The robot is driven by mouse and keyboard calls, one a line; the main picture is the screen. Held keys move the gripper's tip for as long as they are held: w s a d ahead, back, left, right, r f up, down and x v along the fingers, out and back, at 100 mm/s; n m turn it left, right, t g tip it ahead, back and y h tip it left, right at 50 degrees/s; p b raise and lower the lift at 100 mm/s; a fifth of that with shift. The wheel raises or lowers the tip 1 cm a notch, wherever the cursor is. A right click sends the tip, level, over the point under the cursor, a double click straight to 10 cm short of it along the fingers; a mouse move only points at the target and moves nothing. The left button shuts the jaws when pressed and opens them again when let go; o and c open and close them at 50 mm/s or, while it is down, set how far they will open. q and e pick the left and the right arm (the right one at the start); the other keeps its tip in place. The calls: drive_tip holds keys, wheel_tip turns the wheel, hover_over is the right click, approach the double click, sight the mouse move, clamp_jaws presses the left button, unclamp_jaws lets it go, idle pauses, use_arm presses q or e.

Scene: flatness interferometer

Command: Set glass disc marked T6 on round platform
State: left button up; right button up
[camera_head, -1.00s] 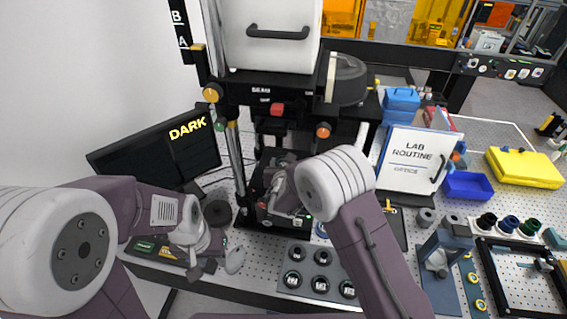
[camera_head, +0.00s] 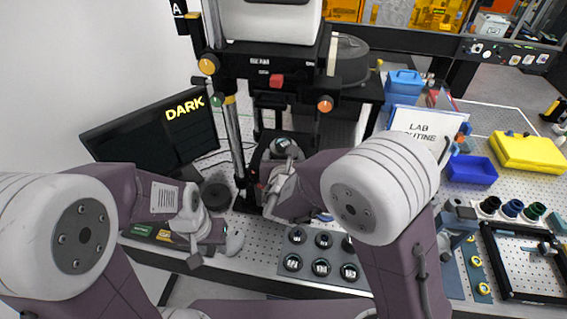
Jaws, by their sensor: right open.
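The flatness interferometer (camera_head: 262,58) stands at the back centre. My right arm reaches into its lower bay. My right gripper (camera_head: 285,150) is in that bay, open, with its fingertips hard to make out. The round platform cannot be made out behind my gripper and wrist. A grey tray (camera_head: 307,254) in front holds several round dark-rimmed pieces, some with pale labels too small to read. I cannot pick out the glass disc marked T6. My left gripper (camera_head: 195,262) hangs over the front left of the bench, apart from the tray; its jaws are too small to read.
A monitor (camera_head: 150,130) reading DARK stands left. A dark round puck (camera_head: 216,195) and a pale mouse (camera_head: 234,242) lie near my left gripper.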

use_arm(q)
drive_tip(key=shift+f, duration=0.3)
use_arm(e)
drive_tip(key=shift+v, duration=1)
use_arm(q)
drive_tip(key=shift+w, duration=0.1)
use_arm(e)
drive_tip(key=shift+w, duration=0.1)
